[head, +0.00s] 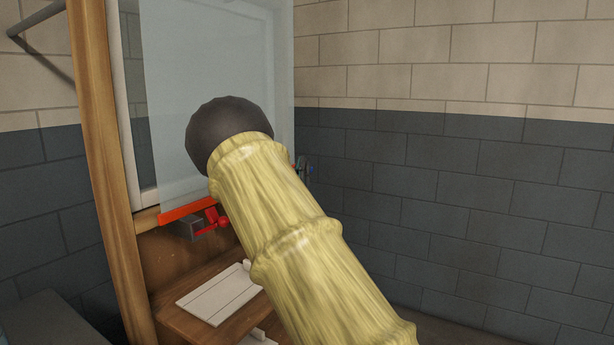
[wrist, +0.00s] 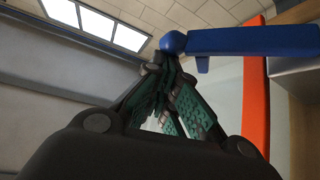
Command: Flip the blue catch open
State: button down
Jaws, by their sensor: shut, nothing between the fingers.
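The blue catch (wrist: 250,42) is a flat bar with a rounded knob end in the wrist view. It lies across the end of an orange-red strip (wrist: 256,105), with its knob to the left. My gripper (wrist: 168,68), with dark links and green pads, is shut and empty. Its tips appear just below the knob in the picture; I cannot tell whether they touch it. In the head view my arm hides most of the catch and gripper. Only a small bit of green and blue shows at the arm's right edge.
A clear panel (head: 215,60) with an orange-red lower edge (head: 188,211) hangs in a wooden frame (head: 100,150). A red catch (head: 213,217) sits by a grey block (head: 188,229). A white slatted board (head: 217,292) lies on a wooden shelf below. A brick wall (head: 450,180) stands right.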

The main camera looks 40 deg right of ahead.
jog(key=s+a+f+m+g+h+b, duration=0.2)
jog(key=s+a+f+m+b, duration=0.1)
jog(key=a+f, duration=0.3)
jog(key=shift+s+f+g+b, duration=0.3)
jog(key=shift+s+f+b, duration=0.45)
jog(key=shift+f+b, duration=0.2)
